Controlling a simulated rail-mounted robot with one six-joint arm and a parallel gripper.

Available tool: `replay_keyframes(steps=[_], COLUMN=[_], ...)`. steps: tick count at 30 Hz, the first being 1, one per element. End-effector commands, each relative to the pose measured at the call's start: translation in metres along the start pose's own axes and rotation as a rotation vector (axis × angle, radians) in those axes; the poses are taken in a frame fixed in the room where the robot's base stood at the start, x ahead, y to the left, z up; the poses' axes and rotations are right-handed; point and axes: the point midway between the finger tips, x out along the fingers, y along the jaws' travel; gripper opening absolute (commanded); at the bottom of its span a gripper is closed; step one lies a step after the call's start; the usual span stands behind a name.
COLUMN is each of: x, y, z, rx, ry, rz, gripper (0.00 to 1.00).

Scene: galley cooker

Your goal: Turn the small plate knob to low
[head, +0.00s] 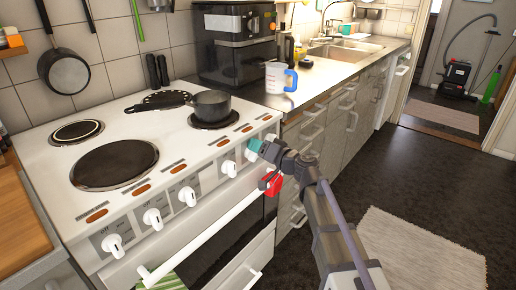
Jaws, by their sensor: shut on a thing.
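The white cooker (52,180) has a row of white knobs along its sloping front panel. The front-left knob (113,244) and several others, such as one further along (229,168), are bare. My gripper (253,148), with teal fingertips, is at the right part of the row, shut on a white knob (250,156) that is mostly hidden by the fingers. The knob's pointer and markings are too small or covered to read. The small plate (77,132) is at the back left of the hob. I cannot tell from the labels which knob belongs to it.
A large plate (113,165) is bare. The oven handle (215,236) runs below the knobs, with a red item (271,184) near my wrist. A blue-handled jug (275,78) stands on the counter.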

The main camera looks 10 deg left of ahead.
Motion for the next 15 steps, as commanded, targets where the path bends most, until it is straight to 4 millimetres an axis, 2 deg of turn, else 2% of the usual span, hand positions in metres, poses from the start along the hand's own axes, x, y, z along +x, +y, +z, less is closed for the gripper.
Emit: replay_keyframes(steps=[3,4,5,12,15], x=[0.000,0.000,0.000,-0.001,-0.010], y=[0.000,0.000,0.000,0.000,-0.001], z=[0.000,0.000,0.000,0.000,0.001], rx=[-0.001,-0.001,-0.001,-0.001,-0.001], ry=[-0.001,-0.001,-0.001,0.000,0.000], rz=[0.000,0.000,0.000,0.000,0.000], gripper=[0.18,0.44,0.47,0.48,0.48])
